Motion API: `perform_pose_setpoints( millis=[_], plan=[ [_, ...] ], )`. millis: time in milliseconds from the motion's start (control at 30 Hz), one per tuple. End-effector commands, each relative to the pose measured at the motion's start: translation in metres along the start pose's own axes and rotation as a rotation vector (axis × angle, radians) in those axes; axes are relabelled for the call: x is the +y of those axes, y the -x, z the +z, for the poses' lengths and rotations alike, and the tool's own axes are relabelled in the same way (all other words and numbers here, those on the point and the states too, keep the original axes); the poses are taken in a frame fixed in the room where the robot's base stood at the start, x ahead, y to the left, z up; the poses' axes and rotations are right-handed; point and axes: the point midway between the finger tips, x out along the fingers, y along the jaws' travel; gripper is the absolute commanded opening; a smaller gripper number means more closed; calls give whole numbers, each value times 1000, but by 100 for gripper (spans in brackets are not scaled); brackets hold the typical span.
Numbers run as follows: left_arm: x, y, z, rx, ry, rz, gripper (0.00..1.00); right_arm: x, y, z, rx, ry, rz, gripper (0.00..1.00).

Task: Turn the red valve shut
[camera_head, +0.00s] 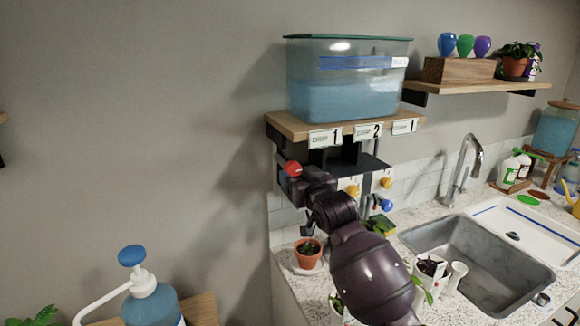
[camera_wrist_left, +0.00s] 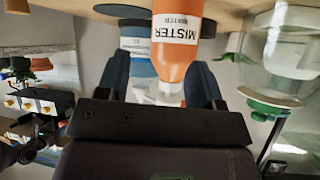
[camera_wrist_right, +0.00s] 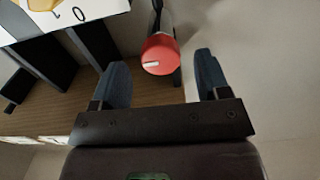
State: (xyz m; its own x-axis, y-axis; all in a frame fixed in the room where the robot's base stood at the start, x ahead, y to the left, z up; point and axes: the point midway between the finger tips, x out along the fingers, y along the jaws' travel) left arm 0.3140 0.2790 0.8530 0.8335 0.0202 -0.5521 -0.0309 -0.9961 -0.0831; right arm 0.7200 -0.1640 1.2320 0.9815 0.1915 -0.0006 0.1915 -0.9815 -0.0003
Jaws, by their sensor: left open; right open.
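The red valve (camera_head: 292,168) is a round red knob at the left end of the dark valve rack under the shelf. In the right wrist view the knob (camera_wrist_right: 160,55) faces me, with a short white mark across it. My right gripper (camera_wrist_right: 160,72) is open, with one finger on each side of the knob; I see a gap on both sides and no contact. In the head view my right arm (camera_head: 350,240) reaches up to it from below and hides part of the rack. My left gripper (camera_wrist_left: 160,78) is open and out of the head view.
Yellow knobs (camera_head: 386,183) and a blue knob (camera_head: 387,205) are right of my right arm. A water tank (camera_head: 345,92) stands on the shelf above. A potted plant (camera_head: 307,256) stands below. An orange mister bottle (camera_wrist_left: 178,45) shows between my left fingers, apparently beyond them.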

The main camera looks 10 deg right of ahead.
Motion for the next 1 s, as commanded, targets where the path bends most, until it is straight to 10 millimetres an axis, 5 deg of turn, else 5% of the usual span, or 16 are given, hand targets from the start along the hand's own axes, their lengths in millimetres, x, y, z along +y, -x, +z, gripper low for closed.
perform_pose_setpoints(
  millis=[400,867,1000],
  plan=[
    [0,3,-8,6,-1,1,61,0,-48,0,-1,-1,0,69],
    [0,4,-6,0,0,0,61,0,-55,0,0,0,0,69],
    [0,4,-6,0,0,0,61,0,-55,0,0,0,0,48]
  ],
)
